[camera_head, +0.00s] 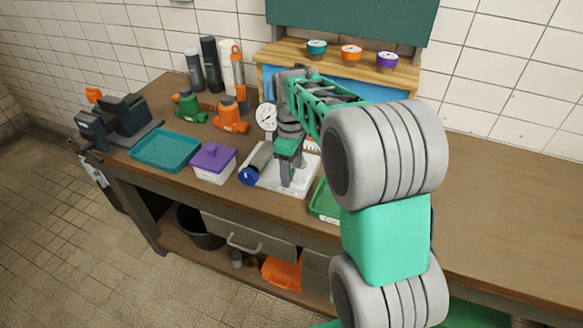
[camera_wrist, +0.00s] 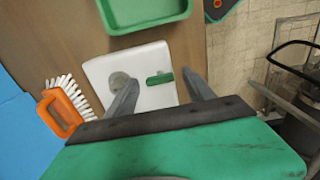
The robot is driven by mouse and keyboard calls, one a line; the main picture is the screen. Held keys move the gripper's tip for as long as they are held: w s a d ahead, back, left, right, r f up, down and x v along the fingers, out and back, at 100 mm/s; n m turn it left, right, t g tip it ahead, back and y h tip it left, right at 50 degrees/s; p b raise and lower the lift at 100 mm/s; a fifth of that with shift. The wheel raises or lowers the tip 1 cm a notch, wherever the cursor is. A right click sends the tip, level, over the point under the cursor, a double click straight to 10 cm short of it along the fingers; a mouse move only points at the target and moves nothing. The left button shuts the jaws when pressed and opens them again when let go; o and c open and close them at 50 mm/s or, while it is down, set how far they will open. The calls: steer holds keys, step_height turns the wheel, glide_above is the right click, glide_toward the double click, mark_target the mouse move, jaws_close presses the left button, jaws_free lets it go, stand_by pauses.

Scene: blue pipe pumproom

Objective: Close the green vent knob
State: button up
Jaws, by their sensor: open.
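The green vent knob (camera_wrist: 160,79) shows in the wrist view as a short green bar on a white plate (camera_wrist: 155,58). A grey round fitting (camera_wrist: 120,80) sits beside it, partly behind a finger. My gripper (camera_wrist: 160,77) is open, with one finger on each side of the knob in that view. I cannot tell whether either finger touches it. In the head view my gripper (camera_head: 287,184) points down over the white plate (camera_head: 268,184). The knob is hidden there. A blue-capped grey cylinder (camera_head: 250,175) and a dial gauge (camera_head: 266,117) are close by.
A green tray (camera_wrist: 145,12) lies past the plate, and an orange brush (camera_wrist: 65,110) lies beside it. A purple-lidded box (camera_head: 213,162) and a teal tray (camera_head: 165,151) stand to the left. A wooden shelf (camera_head: 335,60) is behind. The bench's right side is clear.

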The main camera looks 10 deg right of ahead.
jaws_close()
stand_by(0.6)
steer(key=shift+r+m, duration=0.1)
steer(key=shift+m, duration=0.3)
steer(key=m, duration=0.3)
steer(key=shift+m, duration=0.3)
steer(key=m+p, duration=0.1)
steer(key=m, duration=0.3)
steer(key=shift+m, duration=0.3)
steer(key=m, duration=0.4)
steer(key=shift+m, duration=2.5)
